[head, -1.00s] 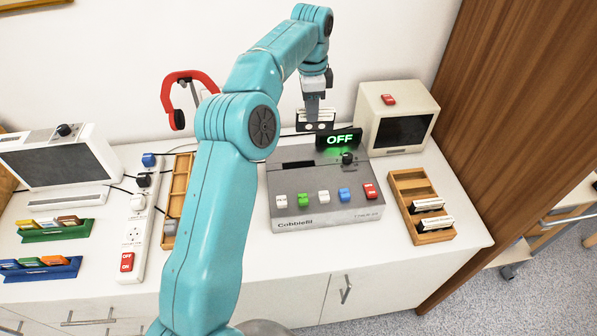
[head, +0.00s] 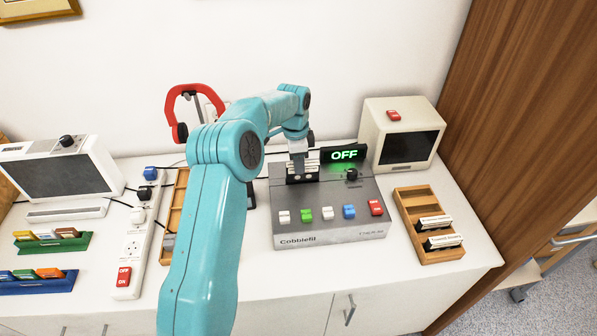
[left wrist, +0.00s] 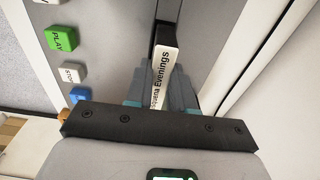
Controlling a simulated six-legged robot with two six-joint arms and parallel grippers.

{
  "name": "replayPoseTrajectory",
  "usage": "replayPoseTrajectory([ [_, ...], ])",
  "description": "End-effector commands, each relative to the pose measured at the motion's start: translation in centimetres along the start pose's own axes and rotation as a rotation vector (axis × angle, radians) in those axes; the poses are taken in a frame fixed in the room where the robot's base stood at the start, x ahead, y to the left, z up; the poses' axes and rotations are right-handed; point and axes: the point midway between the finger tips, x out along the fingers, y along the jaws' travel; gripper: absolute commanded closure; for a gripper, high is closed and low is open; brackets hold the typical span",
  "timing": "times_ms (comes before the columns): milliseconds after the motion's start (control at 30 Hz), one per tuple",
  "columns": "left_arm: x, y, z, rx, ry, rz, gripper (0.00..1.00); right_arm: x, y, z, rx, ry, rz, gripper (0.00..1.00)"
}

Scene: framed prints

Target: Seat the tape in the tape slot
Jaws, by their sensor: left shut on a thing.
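My left gripper (head: 301,166) is shut on a tape and points down at the tape slot of the grey recorder (head: 330,238). In the left wrist view the fingers (left wrist: 163,92) grip the tape (left wrist: 164,62) from both sides. Its white label ends in "Evenings". The tape lines up along the dark tape slot (left wrist: 166,31), whose far end shows beyond it. The gripper hides most of the slot in the head view. How deep the tape sits cannot be told. My right gripper is not in view.
The recorder has several coloured buttons (head: 327,212), a knob (head: 352,174) and a green OFF display (head: 344,153). A wooden rack (head: 417,252) with two tapes stands right of it, a small monitor (head: 388,128) behind. A power strip (head: 128,270) and red headphones (head: 173,103) are left.

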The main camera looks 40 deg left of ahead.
Motion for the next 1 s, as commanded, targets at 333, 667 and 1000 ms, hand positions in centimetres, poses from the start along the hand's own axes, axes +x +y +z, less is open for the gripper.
replayPoseTrajectory([
  [333,3.8,0.1,0.3,0.000,0.000,0.001,1.00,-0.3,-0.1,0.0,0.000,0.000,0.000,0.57],
  [667,4.2,0.1,0.3,0.000,0.000,0.001,0.71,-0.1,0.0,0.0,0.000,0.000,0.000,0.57],
  [1000,4.0,0.1,0.3,0.000,0.000,0.001,0.52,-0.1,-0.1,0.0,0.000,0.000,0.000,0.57],
])
